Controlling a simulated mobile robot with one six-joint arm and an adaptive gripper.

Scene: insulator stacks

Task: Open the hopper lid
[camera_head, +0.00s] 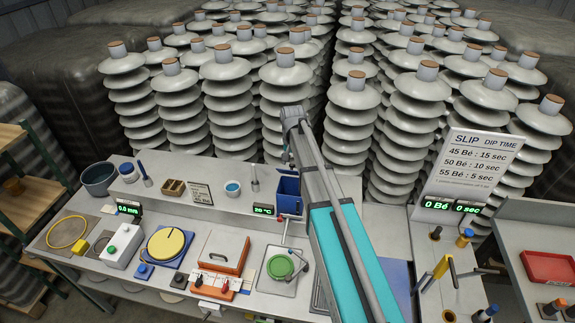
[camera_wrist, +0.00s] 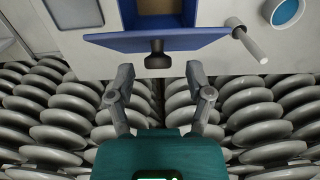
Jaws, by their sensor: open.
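The blue hopper (camera_head: 289,205) stands at the back edge of the bench, left of my arm. In the wrist view its blue lid (camera_wrist: 120,43) shows as a wide panel with a black knob (camera_wrist: 157,60). A brown inside shows beyond the panel, so the lid looks at least partly raised; its exact angle is unclear. My gripper (camera_wrist: 159,80) is open and empty, with its fingers on either side of the knob's line and apart from it. In the head view my gripper (camera_head: 287,157) is small and partly hidden by my arm, just above the hopper.
Tall grey insulator stacks (camera_head: 285,75) stand close behind the bench. A temperature display (camera_head: 263,210), a blue-filled cup (camera_head: 233,189) and a grey pestle-like rod (camera_head: 255,180) are near the hopper. A green round pad (camera_head: 280,266) lies in front. The slip sign (camera_head: 465,165) stands at right.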

